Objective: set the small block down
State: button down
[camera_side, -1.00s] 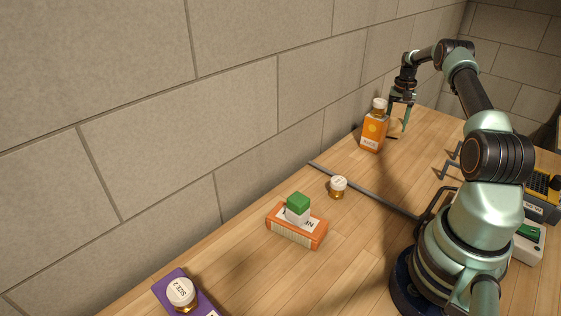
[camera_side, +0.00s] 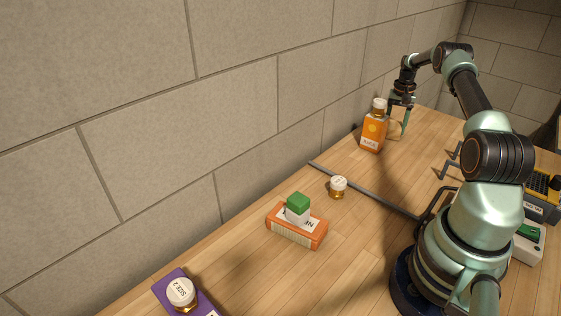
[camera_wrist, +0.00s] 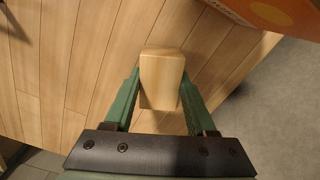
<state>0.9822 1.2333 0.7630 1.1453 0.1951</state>
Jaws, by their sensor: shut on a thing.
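The small block (camera_wrist: 161,80) is pale plain wood and sits between the two green fingers of my gripper (camera_wrist: 158,92) in the wrist view. The fingers are shut on its sides.
The orange bottle (camera_side: 373,131) stands just left of the block. Nearer are a small white-capped jar (camera_side: 337,188), an orange box (camera_side: 290,231) bearing a green-topped item (camera_side: 298,204), and a purple box (camera_side: 207,306) with a jar. Metal hooks (camera_side: 447,170) stand right.

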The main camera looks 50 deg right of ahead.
aim_at(395, 125)
jog(key=shift+f, duration=0.1)
jog(key=shift+c, duration=0.7)
grip_release()
notch_tip(395, 125, up, 11)
jog(key=w+a+r+n+t, duration=0.1)
jog(key=w+a+r+n, duration=0.15)
jog(key=a+r, duration=0.4)
jog(key=w+a+r+n+h, duration=0.1)
jog(key=w+a+r+n, duration=0.2)
jog(key=a, duration=0.7)
jog(key=w+a+r+n+t, duration=0.1)
jog(key=w+a+r, duration=0.2)
jog(key=a+r, duration=0.4)
jog(key=s+a+f+n+t, duration=0.1)
jog(key=s+a, duration=0.3)
jog(key=a, duration=0.4)
jog(key=s+a+f+n+t, duration=0.1)
jog(key=s+a+n, duration=0.2)
jog(key=a, duration=0.5)
jog(key=s+a+f+n+t+y, duration=0.1)
jog(key=s+a+n, duration=0.2)
jog(key=s+a, duration=0.2)
jog(key=a, duration=0.3)
jog(key=shift+a+f+t, duration=0.15)
jog(key=shift+a+t, duration=0.05)
jog(key=shift+t, duration=0.1)
